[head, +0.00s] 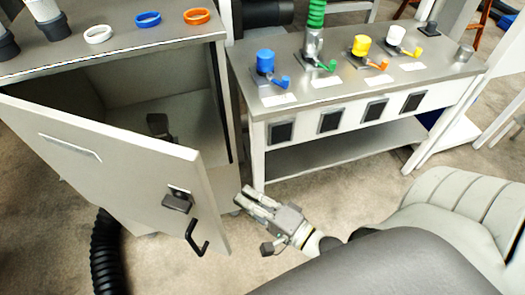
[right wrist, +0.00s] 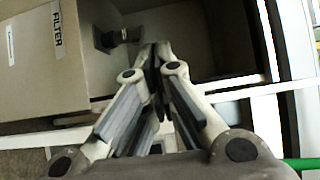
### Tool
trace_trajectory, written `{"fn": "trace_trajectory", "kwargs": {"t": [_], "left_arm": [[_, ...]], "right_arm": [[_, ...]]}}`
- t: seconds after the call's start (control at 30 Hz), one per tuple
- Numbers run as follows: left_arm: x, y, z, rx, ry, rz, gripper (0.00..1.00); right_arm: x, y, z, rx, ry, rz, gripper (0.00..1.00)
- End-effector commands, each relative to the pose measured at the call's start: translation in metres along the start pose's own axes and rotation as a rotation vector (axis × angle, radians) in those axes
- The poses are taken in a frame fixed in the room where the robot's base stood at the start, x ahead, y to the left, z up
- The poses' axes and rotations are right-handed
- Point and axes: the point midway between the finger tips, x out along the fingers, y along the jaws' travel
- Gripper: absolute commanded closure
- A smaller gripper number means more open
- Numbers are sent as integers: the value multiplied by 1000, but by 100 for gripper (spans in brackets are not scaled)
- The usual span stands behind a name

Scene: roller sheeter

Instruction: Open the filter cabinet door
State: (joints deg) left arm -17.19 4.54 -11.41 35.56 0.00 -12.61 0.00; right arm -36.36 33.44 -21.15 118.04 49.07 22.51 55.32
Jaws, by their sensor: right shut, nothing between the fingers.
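The filter cabinet (head: 120,50) stands at the left in the head view. Its light grey door (head: 110,165) stands partly open, swung out toward me, with the dark inside showing behind it. The door carries a black handle (head: 197,238) and a dark latch block (head: 177,201). My right gripper (head: 246,199) is shut and empty, just right of the door's free edge and apart from the handle. In the right wrist view its fingers (right wrist: 157,52) meet in front of the dark cabinet opening, beside a panel labelled FILTER (right wrist: 57,28). My left gripper is not in view.
A dark fitting (head: 158,126) sits inside the cabinet. White, blue and orange rings (head: 147,20) lie on its top. A steel bench (head: 350,85) with coloured valves stands right of it. A black hose (head: 105,255) lies below the door. A pale padded shape (head: 450,205) fills the lower right.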

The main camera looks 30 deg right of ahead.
Motion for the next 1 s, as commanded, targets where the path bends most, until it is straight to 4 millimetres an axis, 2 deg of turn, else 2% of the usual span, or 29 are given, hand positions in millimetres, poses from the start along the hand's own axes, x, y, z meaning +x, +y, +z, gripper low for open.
{"fn": "trace_trajectory", "kwargs": {"t": [0.03, 0.13, 0.2, 0.4, 1.0], "left_arm": [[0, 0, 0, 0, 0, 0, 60], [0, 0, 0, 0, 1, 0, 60], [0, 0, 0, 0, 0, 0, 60], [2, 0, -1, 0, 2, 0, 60], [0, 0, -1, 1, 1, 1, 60]], "right_arm": [[12, -1, -1, 1, 3, -6, 100], [30, -2, -1, 1, 3, -5, 100], [23, 1, 12, 5, 0, 3, 100], [16, 1, 33, 2, 1, 1, 100], [16, 0, 42, 0, 3, 1, 100]]}}
